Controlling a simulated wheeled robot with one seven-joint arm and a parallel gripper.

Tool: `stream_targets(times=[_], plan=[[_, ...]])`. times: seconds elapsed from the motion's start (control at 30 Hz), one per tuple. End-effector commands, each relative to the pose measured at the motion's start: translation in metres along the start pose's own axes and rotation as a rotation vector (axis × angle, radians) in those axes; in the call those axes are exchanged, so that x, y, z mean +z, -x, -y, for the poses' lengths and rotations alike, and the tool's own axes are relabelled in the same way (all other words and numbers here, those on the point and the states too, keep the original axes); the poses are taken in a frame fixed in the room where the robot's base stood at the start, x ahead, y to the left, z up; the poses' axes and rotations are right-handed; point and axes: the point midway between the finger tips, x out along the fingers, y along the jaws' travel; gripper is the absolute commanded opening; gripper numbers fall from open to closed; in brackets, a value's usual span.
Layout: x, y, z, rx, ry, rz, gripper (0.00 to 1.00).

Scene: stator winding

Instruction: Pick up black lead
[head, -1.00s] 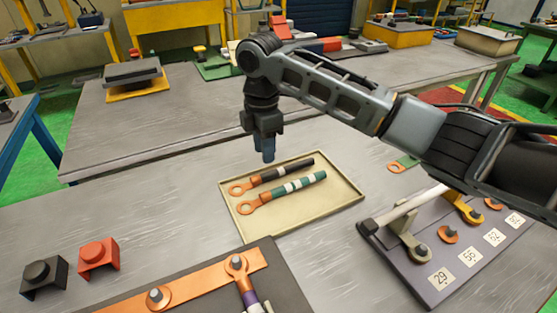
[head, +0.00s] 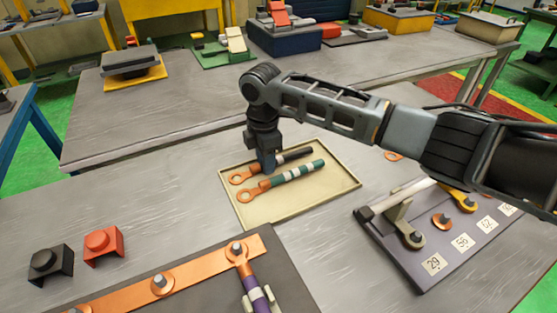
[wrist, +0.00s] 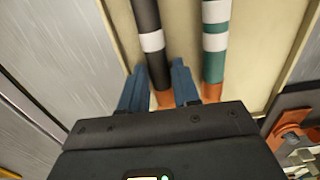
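The black lead (head: 297,156) has a white band and a copper ring lug at its left end, and lies in a shallow cream tray (head: 318,205). The green lead (head: 306,171) with white bands lies beside it, nearer the front. My gripper (head: 268,167) points down over the black lead near its lug end and hides part of it. In the wrist view, the blue fingers (wrist: 158,70) stand on either side of the black lead (wrist: 146,14), with narrow gaps, so they look open around it. The green lead (wrist: 215,60) is outside the right finger.
A dark board (head: 200,305) with a copper bar and bolts lies at the front. A black block (head: 50,263) and a red block (head: 103,246) stand at the left. A purple-grey board (head: 425,272) with numbered labels and lugs is at the right.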

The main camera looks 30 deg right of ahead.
Motion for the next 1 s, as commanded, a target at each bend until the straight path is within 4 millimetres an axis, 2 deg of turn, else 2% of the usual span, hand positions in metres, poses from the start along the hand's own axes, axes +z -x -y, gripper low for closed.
stream_targets(times=[0.03, 0.3, 0.77, 0.87, 1.0], plan=[[0.0, 0.0, 0.0, 0.0, 0.0, 0.0, 0.26], [0.0, 0.0, 0.0, 0.0, 0.0, 0.0, 0.0], [0.0, 0.004, 0.0, 0.001, 0.0, -0.001, 0.0], [0.0, 0.01, -0.001, 0.002, 0.0, -0.001, 0.0], [0.0, 0.031, -0.001, 0.004, 0.001, -0.002, 0.0]])
